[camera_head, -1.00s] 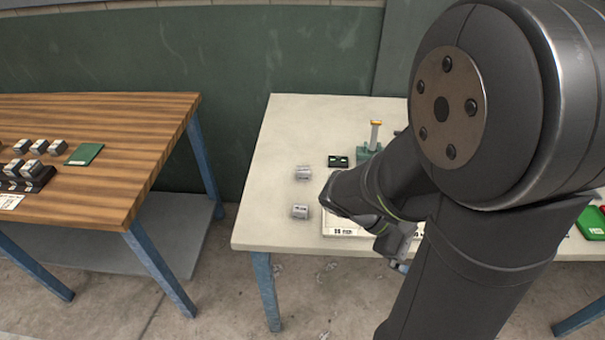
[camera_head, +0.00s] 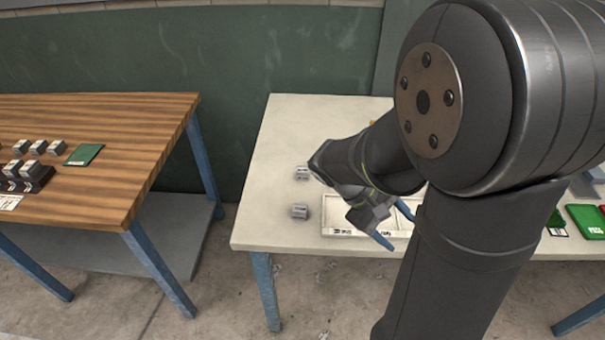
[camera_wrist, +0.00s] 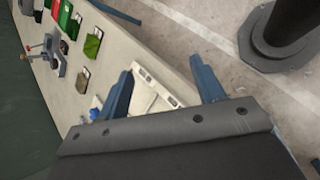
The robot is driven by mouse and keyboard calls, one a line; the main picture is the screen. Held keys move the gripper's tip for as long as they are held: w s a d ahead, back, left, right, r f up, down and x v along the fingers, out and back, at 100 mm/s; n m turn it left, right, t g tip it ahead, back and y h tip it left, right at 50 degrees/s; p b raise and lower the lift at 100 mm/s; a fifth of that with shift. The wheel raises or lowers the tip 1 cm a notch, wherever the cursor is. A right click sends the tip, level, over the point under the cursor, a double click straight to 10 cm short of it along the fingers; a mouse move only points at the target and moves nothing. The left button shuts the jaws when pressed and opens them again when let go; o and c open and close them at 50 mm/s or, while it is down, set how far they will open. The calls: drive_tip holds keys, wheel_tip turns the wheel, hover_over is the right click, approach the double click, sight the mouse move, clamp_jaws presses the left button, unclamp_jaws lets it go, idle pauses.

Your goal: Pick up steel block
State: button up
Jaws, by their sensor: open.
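Two small grey steel blocks lie on the left part of the white table: one farther back (camera_head: 301,173), right beside my arm's outline, and one nearer the front (camera_head: 300,211). More grey blocks (camera_head: 38,147) sit on the wooden table at left. My gripper (camera_head: 392,225) is open, with blue fingers, above the white tray (camera_head: 335,228) to the right of the two blocks. In the wrist view my gripper (camera_wrist: 162,88) has its fingers spread and empty, with the tray (camera_wrist: 150,100) beneath. Neither loose block can be made out there.
A black rack (camera_head: 36,180) and a green card (camera_head: 84,154) are on the wooden table (camera_head: 150,120). Green trays (camera_head: 585,220) lie at the white table's right. The wrist view shows red and green items (camera_wrist: 68,20). The white table's left side (camera_head: 270,190) is mostly clear.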

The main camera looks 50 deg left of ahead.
drive_tip(key=a+m+g+y, duration=0.1)
drive_tip(key=a+m+y, duration=0.3)
drive_tip(key=a, duration=1)
drive_tip(key=m+g+y, duration=0.2)
drive_tip(key=m+y, duration=0.1)
drive_tip(key=y, duration=0.3)
approach(302, 171)
drive_tip(key=x, duration=0.3)
drive_tip(key=shift+s+d+f, duration=0.1)
drive_tip(key=shift+s+f, duration=0.1)
drive_tip(key=shift+w+x, duration=0.15)
drive_tip(key=shift+x, duration=1.35)
drive_tip(key=shift+w+x, duration=0.15)
drive_tip(key=shift+x, duration=1.35)
drive_tip(key=shift+r, duration=0.15)
drive_tip(key=c, duration=1.3)
